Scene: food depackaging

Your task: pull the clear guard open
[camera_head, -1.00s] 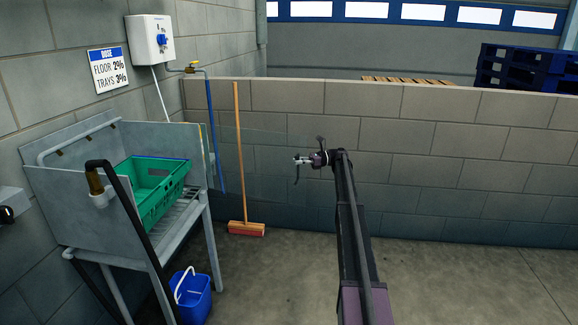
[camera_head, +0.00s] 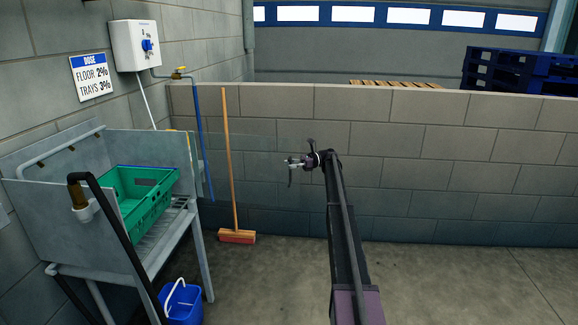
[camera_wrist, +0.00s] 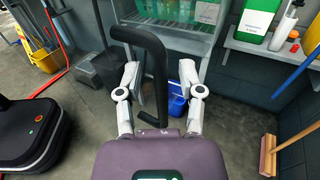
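The clear guard (camera_head: 258,165) is a faint see-through panel in the head view. It reaches from the right side of the grey wash stand (camera_head: 98,178) out toward my gripper (camera_head: 290,163). A dark handle (camera_head: 289,179) shows at its outer end. In the wrist view the black bow-shaped handle (camera_wrist: 157,75) stands between the two fingers of my gripper (camera_wrist: 160,75). The fingers are apart, with gaps visible beside the handle bar. The guard's panel is hard to make out in the wrist view.
A green crate (camera_head: 147,207) sits in the wash stand, and a blue bucket (camera_head: 183,305) stands below. A broom (camera_head: 230,170) leans on the low block wall (camera_head: 440,140) behind the guard. Floor to the right is clear. A yellow mop bucket (camera_wrist: 42,55) shows in the wrist view.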

